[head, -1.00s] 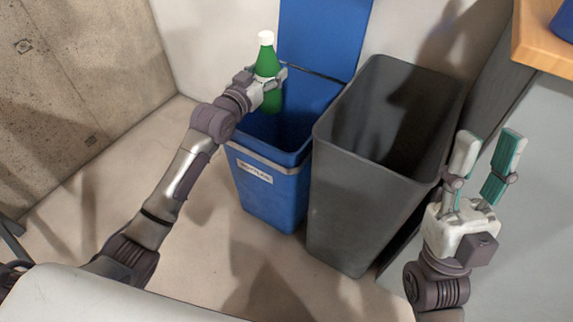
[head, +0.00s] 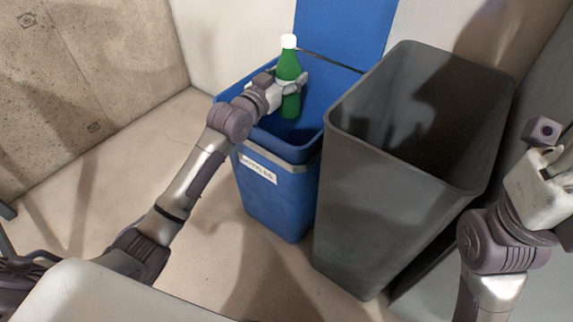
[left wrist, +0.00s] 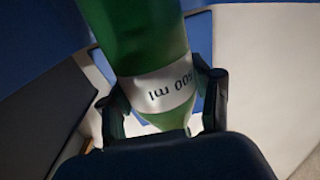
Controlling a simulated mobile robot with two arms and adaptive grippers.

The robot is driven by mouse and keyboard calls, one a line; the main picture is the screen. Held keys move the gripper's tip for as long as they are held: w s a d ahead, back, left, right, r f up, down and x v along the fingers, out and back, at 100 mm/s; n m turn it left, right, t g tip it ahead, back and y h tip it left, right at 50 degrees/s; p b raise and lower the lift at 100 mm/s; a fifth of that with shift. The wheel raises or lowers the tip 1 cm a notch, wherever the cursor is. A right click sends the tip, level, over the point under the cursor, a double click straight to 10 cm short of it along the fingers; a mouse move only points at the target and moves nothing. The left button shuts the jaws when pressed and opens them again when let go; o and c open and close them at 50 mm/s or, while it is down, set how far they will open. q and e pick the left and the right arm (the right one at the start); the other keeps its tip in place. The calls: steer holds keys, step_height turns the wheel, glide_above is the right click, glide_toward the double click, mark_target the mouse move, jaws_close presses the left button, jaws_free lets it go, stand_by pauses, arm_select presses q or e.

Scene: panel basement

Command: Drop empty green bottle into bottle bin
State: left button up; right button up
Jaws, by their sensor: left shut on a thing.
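The green bottle (head: 288,68) with a white cap is upright over the open mouth of the blue bin (head: 272,205), which carries a white label.
A taller dark grey bin (head: 365,220) stands right beside the blue bin, and its inside looks empty. A concrete wall (head: 80,80) is at the left, and a blue panel (head: 345,25) is behind the bins. The floor in front is clear.

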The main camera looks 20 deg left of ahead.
mark_target(288, 37)
arm_select(q)
steer(key=o, duration=1)
steer(key=shift+c, duration=0.2)
step_height(288, 37, up, 10)
steer(key=shift+f, duration=0.1)
steer(key=shift+s, duration=0.1)
